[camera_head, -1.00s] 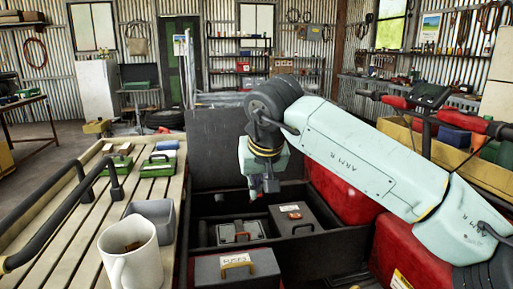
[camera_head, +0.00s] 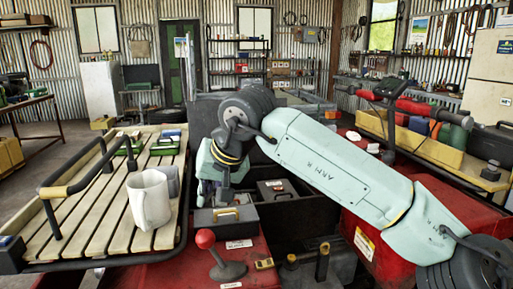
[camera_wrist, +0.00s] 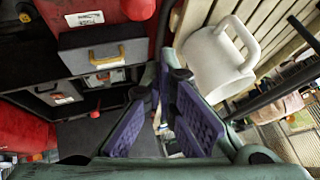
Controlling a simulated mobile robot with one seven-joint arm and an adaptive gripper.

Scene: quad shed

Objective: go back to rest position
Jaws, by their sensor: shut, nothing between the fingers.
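My gripper (camera_head: 210,192) is shut and empty. In the head view it hangs at the end of my pale green arm, pointing down beside the black box and to the right of the white mug (camera_head: 149,199). In the wrist view my gripper's purple-padded fingers (camera_wrist: 163,100) hold nothing. The mug also shows there (camera_wrist: 215,62), to the right of the fingers and apart from them. A grey case with a yellow handle (camera_head: 226,219) is just below my gripper in the head view, partly overlapped by it.
The open black box (camera_head: 308,214) holds cases. A red-knobbed lever (camera_head: 206,240) rises in front. Handlebars (camera_head: 425,107) stand at right.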

